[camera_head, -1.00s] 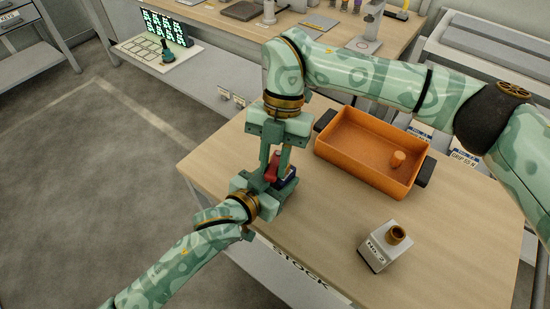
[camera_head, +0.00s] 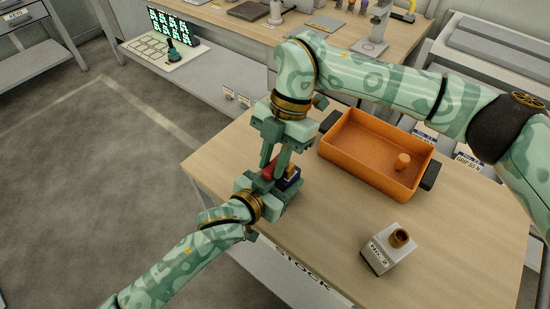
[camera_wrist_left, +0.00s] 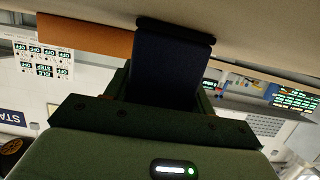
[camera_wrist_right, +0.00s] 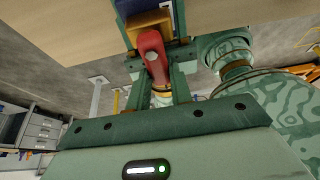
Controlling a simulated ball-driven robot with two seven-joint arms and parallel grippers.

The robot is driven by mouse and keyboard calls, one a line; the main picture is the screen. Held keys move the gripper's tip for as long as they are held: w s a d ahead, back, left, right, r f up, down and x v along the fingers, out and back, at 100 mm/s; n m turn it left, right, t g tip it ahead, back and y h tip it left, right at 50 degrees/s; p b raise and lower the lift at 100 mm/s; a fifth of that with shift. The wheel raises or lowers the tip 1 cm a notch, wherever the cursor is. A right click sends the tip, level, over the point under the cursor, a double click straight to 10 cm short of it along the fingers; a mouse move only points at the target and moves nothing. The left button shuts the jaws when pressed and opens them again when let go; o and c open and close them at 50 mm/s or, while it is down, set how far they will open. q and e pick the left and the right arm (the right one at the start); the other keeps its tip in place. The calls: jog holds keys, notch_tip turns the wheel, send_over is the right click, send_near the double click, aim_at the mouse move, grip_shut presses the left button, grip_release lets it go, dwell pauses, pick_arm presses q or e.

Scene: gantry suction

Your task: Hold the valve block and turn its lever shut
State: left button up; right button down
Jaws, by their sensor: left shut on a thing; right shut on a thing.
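The valve block (camera_head: 292,177) is dark blue and stands near the table's left edge in the head view. It also fills the middle of the left wrist view (camera_wrist_left: 170,65). My left gripper (camera_head: 273,187) is shut on the block from the near-left side. The red lever (camera_head: 268,171) sits at the block, partly hidden by my fingers. In the right wrist view the lever (camera_wrist_right: 151,55) lies between my right fingers, with a brass-coloured part (camera_wrist_right: 148,22) of the valve behind it. My right gripper (camera_head: 273,165) comes from above and is shut on the lever.
An orange bin (camera_head: 375,150) with dark handles and a small orange cylinder (camera_head: 403,161) inside stands right of my grippers.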

pick_arm(q)
jog(key=shift+s+d+r, duration=0.1)
jog(key=shift+d+r, duration=0.2)
pick_arm(e)
jog(key=shift+a, duration=0.2)
jog(key=c, duration=1.2)
grip_release()
jog(key=shift+c, duration=0.2)
pick_arm(q)
jog(key=shift+a+f, duration=0.1)
jog(key=shift+a, duration=0.05)
pick_arm(e)
jog(key=shift+d, duration=0.1)
pick_arm(q)
jog(key=shift+a, duration=0.1)
pick_arm(e)
jog(key=v, duration=1.2)
pick_arm(q)
jog(key=o, duration=1.7)
jog(key=shift+f, duration=0.1)
